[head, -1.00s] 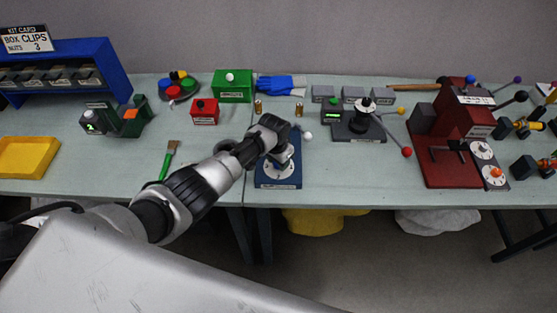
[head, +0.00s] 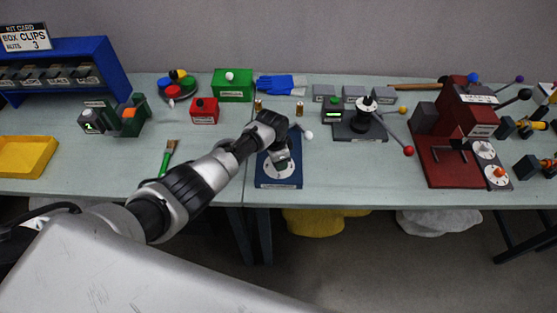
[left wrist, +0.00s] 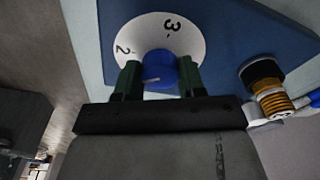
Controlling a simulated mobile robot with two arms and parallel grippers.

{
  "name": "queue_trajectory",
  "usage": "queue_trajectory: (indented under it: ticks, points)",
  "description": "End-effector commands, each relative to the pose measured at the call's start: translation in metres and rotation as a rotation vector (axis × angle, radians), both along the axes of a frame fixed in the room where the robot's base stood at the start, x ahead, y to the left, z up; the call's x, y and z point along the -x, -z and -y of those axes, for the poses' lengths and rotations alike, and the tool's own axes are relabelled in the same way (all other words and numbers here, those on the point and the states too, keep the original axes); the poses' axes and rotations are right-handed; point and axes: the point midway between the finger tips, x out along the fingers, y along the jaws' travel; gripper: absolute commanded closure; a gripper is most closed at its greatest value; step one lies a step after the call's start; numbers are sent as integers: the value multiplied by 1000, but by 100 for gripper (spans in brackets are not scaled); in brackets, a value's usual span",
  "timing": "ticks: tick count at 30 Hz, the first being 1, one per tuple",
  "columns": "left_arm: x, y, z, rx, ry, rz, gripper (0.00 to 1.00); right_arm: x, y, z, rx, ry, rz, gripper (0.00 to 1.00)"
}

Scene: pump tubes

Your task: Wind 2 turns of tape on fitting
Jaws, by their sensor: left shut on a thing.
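A blue station (head: 280,184) with a white dial (head: 268,171) stands at the front edge of the middle table. My left gripper (head: 283,166) is over it, pointing down, and hides part of it in the head view. In the left wrist view the fingers of my left gripper (left wrist: 158,80) are shut around a blue knob (left wrist: 160,70) at the middle of the dial (left wrist: 190,36), which shows 2 and 3. A brass threaded fitting (left wrist: 272,98) with a black end sits at the right of the blue plate, with white material by it. My right gripper is not in view.
A white-tipped lever (head: 308,135) sticks out beside my left gripper. Behind are two small brass pieces (head: 299,108), blue gloves (head: 281,85) and a green box (head: 233,84). A dark station (head: 361,127) and a red press (head: 445,165) stand right. A green brush (head: 168,158) lies left.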

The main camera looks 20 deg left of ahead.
Motion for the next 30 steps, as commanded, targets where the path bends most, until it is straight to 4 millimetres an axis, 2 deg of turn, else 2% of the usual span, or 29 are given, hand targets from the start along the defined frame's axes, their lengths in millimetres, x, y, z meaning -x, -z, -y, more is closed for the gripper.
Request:
queue_trajectory:
  ticks: [4,13,22,29,30]
  points:
    - [-2,-1,0,1,98,5,88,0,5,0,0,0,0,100]
    - [-2,-1,0,1,118,6,88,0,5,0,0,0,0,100]
    - [-3,-1,0,2,391,8,88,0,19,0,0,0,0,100]
    - [-2,-2,0,1,406,7,88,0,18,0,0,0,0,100]
    - [-3,-2,0,1,406,7,56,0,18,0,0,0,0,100]
